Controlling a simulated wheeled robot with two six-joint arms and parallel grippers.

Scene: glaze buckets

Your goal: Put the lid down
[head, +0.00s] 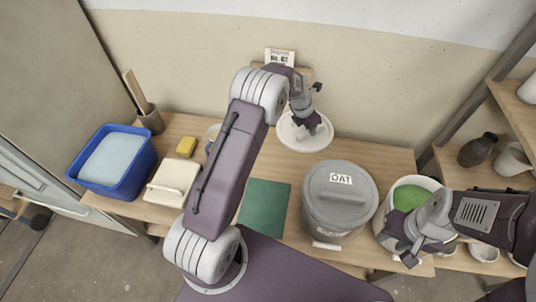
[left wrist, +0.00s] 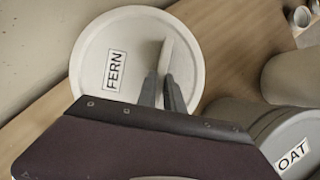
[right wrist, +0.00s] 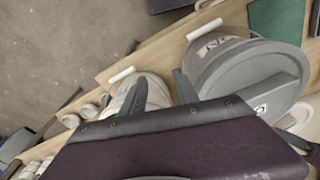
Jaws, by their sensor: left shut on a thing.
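The round white lid (head: 290,137) is at the back of the table, by the wall. In the left wrist view the lid (left wrist: 100,45) carries a FERN label and an upright handle. My left gripper (head: 308,121) is shut on that handle; its fingers (left wrist: 162,82) flank it. I cannot tell whether the lid touches the tabletop. The uncovered bucket of green glaze (head: 408,195) stands at the table's right end. My right gripper (head: 405,252) is at its front, fingers apart (right wrist: 160,82), with part of the bucket (right wrist: 152,98) behind them.
A grey lidded OAT bucket (head: 340,205) stands left of the green glaze. A green mat (head: 264,205), cream box (head: 172,183), yellow sponge (head: 186,147) and blue tub (head: 111,160) are further left. A small sign (head: 280,57) is at the wall. Shelves with pots stand right.

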